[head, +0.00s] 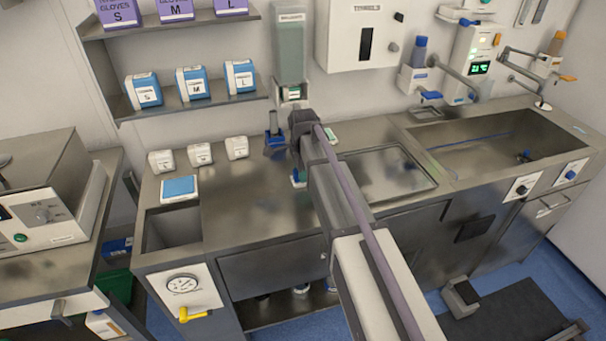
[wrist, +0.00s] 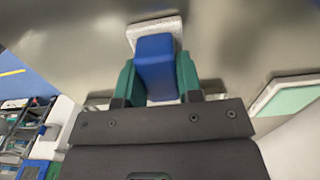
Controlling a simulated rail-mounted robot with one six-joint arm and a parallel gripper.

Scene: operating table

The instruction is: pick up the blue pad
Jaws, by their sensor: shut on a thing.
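The blue pad (wrist: 155,62) is a blue block in the middle of the wrist view, with a pale speckled slab (wrist: 168,27) showing behind and beside it. My gripper (wrist: 158,80) has its two green fingers against the pad's left and right sides and is shut on it. In the head view my arm covers most of the gripper. A small blue and white piece (head: 299,178) shows just left of the arm above the steel counter. Whether the pad touches the counter is hard to tell.
A green-topped white block (wrist: 287,94) lies right of the gripper in the wrist view. In the head view, several white boxes (head: 200,154) stand on the counter (head: 250,205) at left, near a blue-topped white tray (head: 179,187). A sink (head: 500,145) is at right.

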